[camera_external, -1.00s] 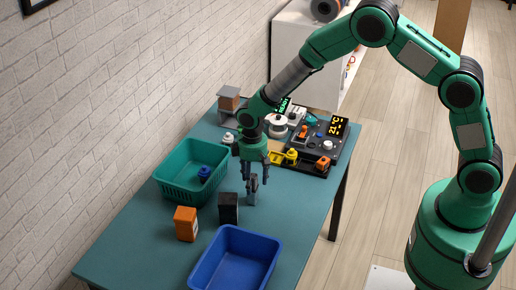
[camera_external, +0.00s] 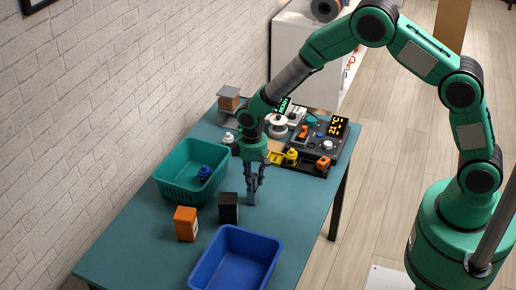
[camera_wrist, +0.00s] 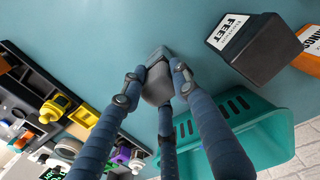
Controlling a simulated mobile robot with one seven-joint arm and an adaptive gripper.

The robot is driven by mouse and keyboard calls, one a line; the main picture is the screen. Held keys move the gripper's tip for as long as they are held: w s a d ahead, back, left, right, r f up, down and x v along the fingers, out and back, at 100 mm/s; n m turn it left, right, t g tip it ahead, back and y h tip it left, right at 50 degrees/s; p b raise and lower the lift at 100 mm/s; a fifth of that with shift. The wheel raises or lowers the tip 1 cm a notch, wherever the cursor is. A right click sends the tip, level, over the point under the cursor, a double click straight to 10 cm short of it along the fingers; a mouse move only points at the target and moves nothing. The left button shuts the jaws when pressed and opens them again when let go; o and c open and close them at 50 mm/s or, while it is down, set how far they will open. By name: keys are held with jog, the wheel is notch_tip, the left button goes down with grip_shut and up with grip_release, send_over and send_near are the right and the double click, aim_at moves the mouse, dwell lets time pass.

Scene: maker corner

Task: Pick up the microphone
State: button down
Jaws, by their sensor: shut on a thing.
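The microphone (camera_external: 252,198) is a small grey upright thing on the teal table, near the middle in the external view. In the wrist view its grey body (camera_wrist: 157,64) shows between the fingertips. My gripper (camera_external: 254,184) points down over it, and its fingers are closed around its upper part. In the wrist view my gripper (camera_wrist: 156,86) has blue-grey fingers against the sides of the microphone. The lower part stays visible in the external view and seems to rest on the table.
A black labelled box (camera_external: 228,208) stands close to the left, and an orange box (camera_external: 185,224) is further left. A green basket (camera_external: 180,192) holds a blue item. A blue bin (camera_external: 232,262) is in front. A dark organiser (camera_external: 318,168) with small parts lies behind. The table's right side is clear.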

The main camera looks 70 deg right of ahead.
jog(key=shift+r, duration=0.45)
notch_tip(320, 180, up, 3)
jog(key=shift+r+p, duration=0.1)
jog(key=shift+p, duration=0.3)
jog(key=s+p, duration=0.1)
jog(key=s, duration=1.5)
jog(key=shift+r, duration=0.45)
